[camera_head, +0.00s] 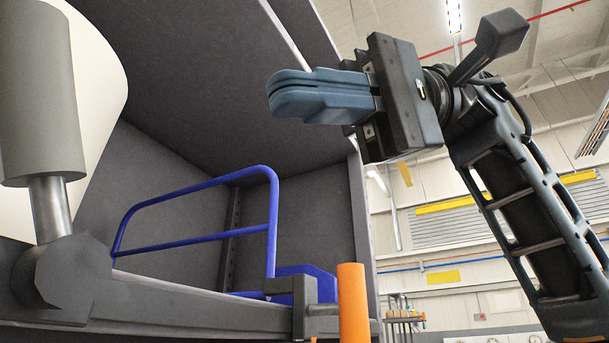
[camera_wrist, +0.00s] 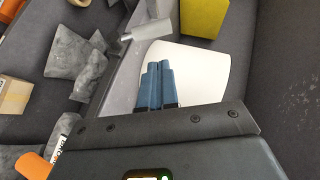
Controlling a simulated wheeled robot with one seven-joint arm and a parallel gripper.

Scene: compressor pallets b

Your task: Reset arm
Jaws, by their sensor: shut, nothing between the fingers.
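My gripper (camera_head: 290,97) is raised in the upper middle of the head view, with its blue fingers pointing left. The fingers are together and nothing is between them. My arm comes up from the lower right. In the wrist view the gripper's fingers (camera_wrist: 160,75) lie side by side in front of a white surface (camera_wrist: 205,80). The fingers appear clear of everything around them.
A large grey open enclosure (camera_head: 170,70) stands behind the gripper. A blue rail (camera_head: 272,220), an orange cylinder (camera_head: 353,300) and a grey cylinder (camera_head: 40,95) are nearby. The wrist view shows a yellow block (camera_wrist: 202,17) and a cardboard box (camera_wrist: 14,96).

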